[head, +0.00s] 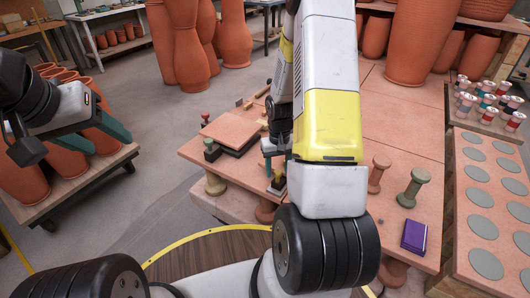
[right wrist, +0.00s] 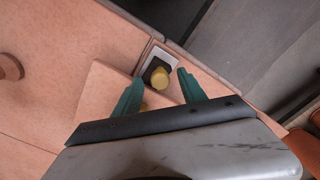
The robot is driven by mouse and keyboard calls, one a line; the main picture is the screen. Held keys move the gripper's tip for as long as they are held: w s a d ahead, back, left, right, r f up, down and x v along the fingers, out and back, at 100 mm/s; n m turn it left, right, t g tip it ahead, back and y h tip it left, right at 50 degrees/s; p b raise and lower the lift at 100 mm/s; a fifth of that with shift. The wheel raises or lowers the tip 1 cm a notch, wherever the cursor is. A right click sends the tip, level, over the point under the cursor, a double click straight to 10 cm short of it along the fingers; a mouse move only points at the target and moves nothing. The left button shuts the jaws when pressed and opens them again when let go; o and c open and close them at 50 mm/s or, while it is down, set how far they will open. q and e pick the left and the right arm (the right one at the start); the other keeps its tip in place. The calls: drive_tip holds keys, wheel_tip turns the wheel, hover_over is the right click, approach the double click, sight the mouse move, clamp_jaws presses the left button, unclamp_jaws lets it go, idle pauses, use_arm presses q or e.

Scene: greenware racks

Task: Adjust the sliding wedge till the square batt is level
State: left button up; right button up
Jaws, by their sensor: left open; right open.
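The square batt (head: 232,130) is a flat terracotta plate on a dark base on the work table. I cannot tell whether it is level. In the right wrist view, a dark block with a yellow knob (right wrist: 159,77), apparently the sliding wedge, sits on a pale strip beside a pink slab. My right gripper (right wrist: 160,88) is open, its teal fingers on either side of the knob with visible gaps. In the head view my right gripper (head: 271,165) is partly hidden by its arm, right of the batt. My left gripper (head: 111,144) is open and empty, away from the table at left.
Spool-shaped stands (head: 414,187) and a purple box (head: 414,236) are on the table's right side. A board of grey discs (head: 485,263) and small colored jars (head: 488,100) lie further right. A low rack of terracotta pots (head: 102,128) stands at left, with floor between.

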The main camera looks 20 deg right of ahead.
clamp_jaws()
idle(1.4)
